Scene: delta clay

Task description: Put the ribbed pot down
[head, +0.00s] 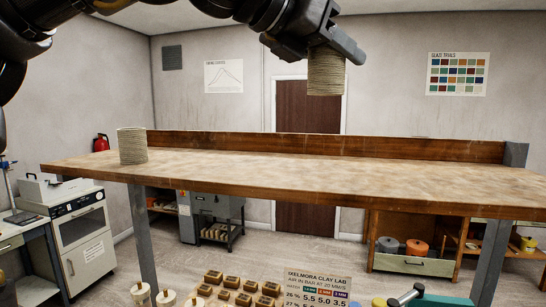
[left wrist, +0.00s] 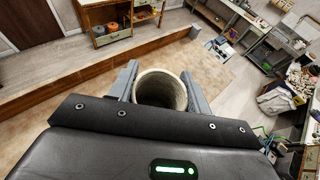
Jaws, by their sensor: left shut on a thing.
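My left gripper (head: 335,42) comes in from the upper left in the head view and is shut on a beige ribbed pot (head: 326,74). The pot hangs upright below the fingers, well above the wooden workbench (head: 330,175). In the left wrist view the ribbed pot (left wrist: 160,90) shows its open round mouth between the two fingers of the left gripper (left wrist: 159,82). A second beige ribbed pot (head: 132,146) stands upright on the workbench at its left end. My right gripper is in neither view.
A low wooden back board (head: 330,145) runs along the bench's far edge, with a grey post (head: 515,155) at its right end. The bench top is bare right of the standing pot. Lower down, small brown blocks (head: 240,284) and a sign (head: 317,284) show in front of the bench.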

